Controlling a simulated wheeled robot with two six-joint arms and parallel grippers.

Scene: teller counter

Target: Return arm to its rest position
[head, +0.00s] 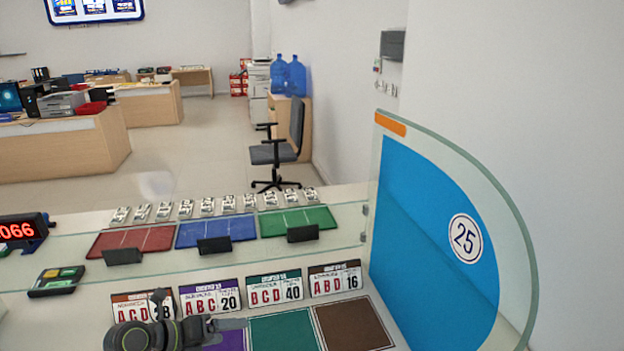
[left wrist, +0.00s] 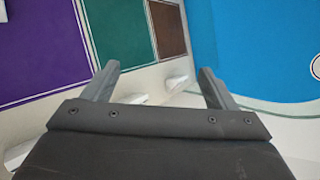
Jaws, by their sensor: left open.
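My left gripper (head: 228,325) is at the lower edge of the head view, over the near side of the counter, below the cards marked ABC 20 and BCD 40. In the left wrist view its two grey fingers (left wrist: 158,78) are apart, with nothing between them. Part of my left arm hides some of the ACD card (head: 128,304) and the counter near it. My right gripper is in neither view.
Purple, green (head: 285,334) and brown (head: 353,325) mats lie on the near counter. A blue glass divider (head: 425,245) stands at the right. Red, blue (head: 216,231) and green mats lie beyond the cards, with several small white stacks behind them. A red number display (head: 22,230) stands left.

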